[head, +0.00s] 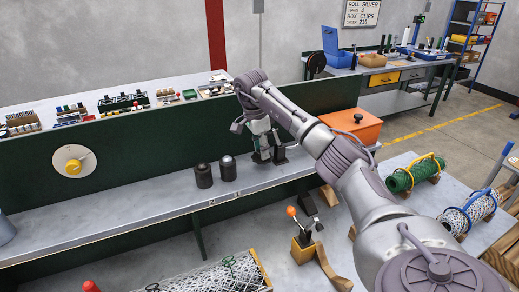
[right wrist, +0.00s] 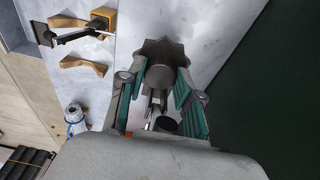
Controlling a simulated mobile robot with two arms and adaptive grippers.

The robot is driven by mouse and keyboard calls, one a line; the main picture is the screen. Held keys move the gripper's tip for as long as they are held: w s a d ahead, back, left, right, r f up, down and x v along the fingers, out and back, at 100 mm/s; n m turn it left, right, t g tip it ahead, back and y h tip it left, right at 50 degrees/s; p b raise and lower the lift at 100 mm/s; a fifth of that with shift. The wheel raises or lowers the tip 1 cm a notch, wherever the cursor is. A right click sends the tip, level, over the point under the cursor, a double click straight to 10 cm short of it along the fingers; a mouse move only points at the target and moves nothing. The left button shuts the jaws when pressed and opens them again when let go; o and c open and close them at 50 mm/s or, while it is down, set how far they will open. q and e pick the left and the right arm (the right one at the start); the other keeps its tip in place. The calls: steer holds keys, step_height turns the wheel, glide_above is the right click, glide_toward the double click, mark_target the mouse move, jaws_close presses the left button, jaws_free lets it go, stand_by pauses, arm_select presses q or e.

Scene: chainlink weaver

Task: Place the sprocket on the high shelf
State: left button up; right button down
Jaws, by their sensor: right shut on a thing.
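My right gripper (head: 268,154) reaches over the grey ledge (head: 120,215) in front of the dark green panel, to the right of two dark cylinders. In the right wrist view, the gripper (right wrist: 160,85) has its teal-padded fingers shut on the sprocket (right wrist: 161,52), a dark grey toothed piece with a round hub. A grey surface lies behind the sprocket there. In the head view the sprocket cannot be made out clearly at the fingers. A higher grey top (head: 60,105) runs behind the panel. I cannot tell which surface is the high shelf. My left gripper is out of view.
Two dark cylinders (head: 203,175) (head: 228,167) stand on the ledge near marks 2 and 1. An orange box (head: 352,127) is right of the gripper. A lever with an orange knob (head: 291,211) stands below on the bench. The ledge's left part is mostly clear.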

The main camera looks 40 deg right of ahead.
steer(key=shift+w+d, duration=0.2)
steer(key=shift+w, duration=0.45)
step_height(320, 180, down, 3)
steer(key=p, duration=0.3)
steer(key=shift+f, duration=0.25)
steer(key=shift+f, duration=0.15)
steer(key=c, duration=0.8)
jaws_free()
